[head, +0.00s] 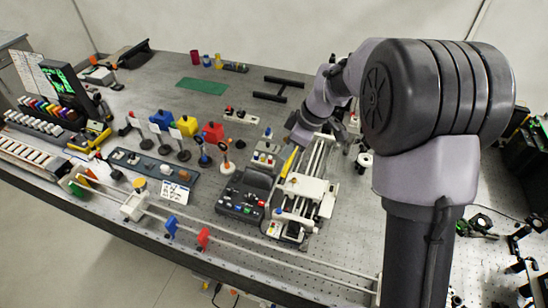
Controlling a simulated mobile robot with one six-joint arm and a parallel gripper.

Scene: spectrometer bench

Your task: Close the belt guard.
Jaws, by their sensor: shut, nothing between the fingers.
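My gripper (298,141) is at the end of my arm, above the back left part of a linear stage machine (308,188) with rails and a white carriage. Its fingers are small here and are shut with nothing between them. A narrow yellow bar (289,162) stands tilted along the machine's left side, just below my gripper. It may be the belt guard, but I cannot be sure. I cannot tell whether the gripper touches it. My own arm hides part of the bench to the right of the machine.
A dark control box (242,196) stands left of the machine. Small blocks with knobs (265,152) sit behind it. A long white rail (268,243) runs along the front edge. Posts with coloured filters stand to the left.

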